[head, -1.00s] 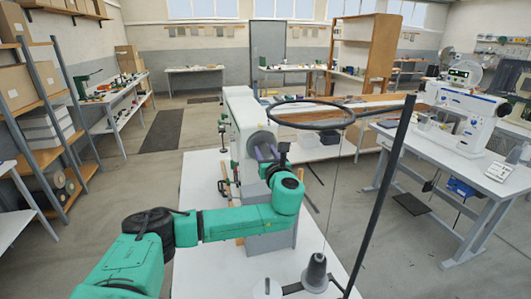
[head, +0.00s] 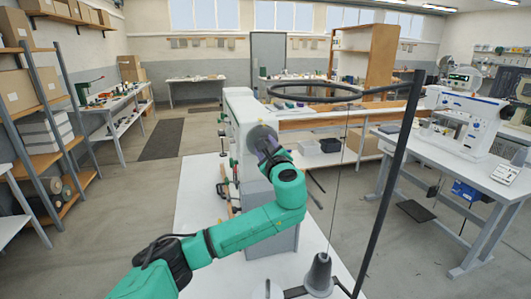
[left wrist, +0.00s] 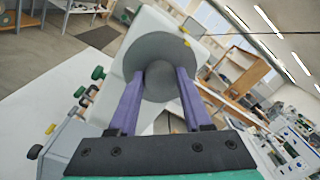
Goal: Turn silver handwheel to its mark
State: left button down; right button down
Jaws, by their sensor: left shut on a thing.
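The silver handwheel (head: 263,136) is a round grey disc on the near end of the white machine (head: 240,108). It also shows in the left wrist view (left wrist: 150,48), with a rounded grey hub (left wrist: 160,78) at its middle. My left gripper (left wrist: 160,82) has its two purple fingers shut on either side of that hub. In the head view my left gripper (head: 268,150) and wrist partly cover the wheel. Two small yellow marks (left wrist: 185,36) sit close together at the wheel's upper right edge; whether they line up exactly is hard to tell. My right gripper is out of view.
The machine stands on a white table (head: 205,190). A thread cone (head: 318,275), a thin dark post (head: 388,185) and a dark ring (head: 315,92) stand right of my arm. Green and yellow knobs (left wrist: 85,92) are left of the wheel. A sewing machine (head: 462,120) is farther right.

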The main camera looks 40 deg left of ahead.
pick_arm(q)
jog(key=shift+f+n+b, duration=0.15)
jog(key=shift+n+b, duration=0.15)
jog(key=shift+n, duration=0.2)
jog(key=shift+c, duration=1.7)
grip_release()
jog(key=b+v, duration=0.3)
jog(key=v, duration=1.1)
jog(key=shift+s+d+b, duration=0.2)
jog(key=shift+d+b, duration=0.05)
jog(key=shift+b, duration=0.05)
